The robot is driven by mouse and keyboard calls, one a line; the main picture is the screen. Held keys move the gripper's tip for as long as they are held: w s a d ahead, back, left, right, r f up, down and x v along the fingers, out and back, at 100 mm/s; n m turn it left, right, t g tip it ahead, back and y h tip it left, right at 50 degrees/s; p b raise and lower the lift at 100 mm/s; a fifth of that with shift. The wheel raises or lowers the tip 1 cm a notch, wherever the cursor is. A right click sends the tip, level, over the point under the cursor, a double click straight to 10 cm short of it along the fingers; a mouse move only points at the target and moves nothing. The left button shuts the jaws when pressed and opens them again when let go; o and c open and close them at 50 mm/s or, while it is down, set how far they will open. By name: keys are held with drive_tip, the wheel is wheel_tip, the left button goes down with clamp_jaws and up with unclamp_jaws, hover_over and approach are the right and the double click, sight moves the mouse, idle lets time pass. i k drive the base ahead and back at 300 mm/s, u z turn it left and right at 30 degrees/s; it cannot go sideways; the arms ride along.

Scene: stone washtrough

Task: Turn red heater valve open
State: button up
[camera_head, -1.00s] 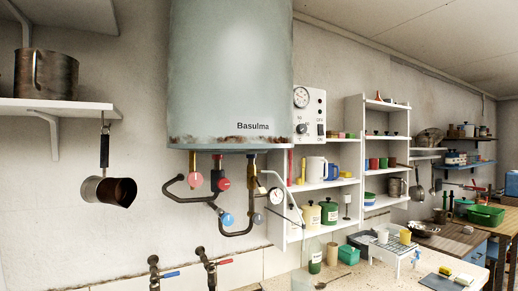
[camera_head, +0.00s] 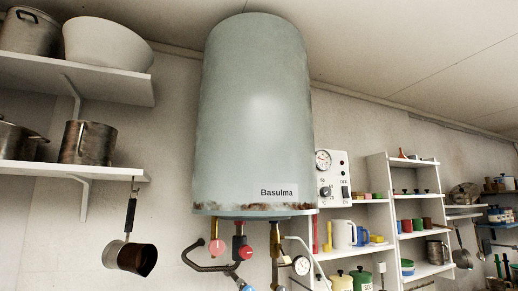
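A tall pale blue-grey water heater (camera_head: 253,120) marked "Basulma" hangs on the wall, with rust along its lower rim. Dark pipes run from its underside. I cannot tell from this view whether either red valve is open or closed. My gripper is not in view.
White shelves (camera_head: 382,200) with mugs and jars stand further right. Left are wall shelves (camera_head: 105,80) with pots, and a hanging dark-handled pot (camera_head: 130,257).

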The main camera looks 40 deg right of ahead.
sight(245, 251)
drive_tip(key=u, duration=0.1)
drive_tip(key=k, duration=0.9)
drive_tip(key=z, duration=0.95)
drive_tip(key=i, duration=0.8)
drive_tip(key=u, duration=0.4)
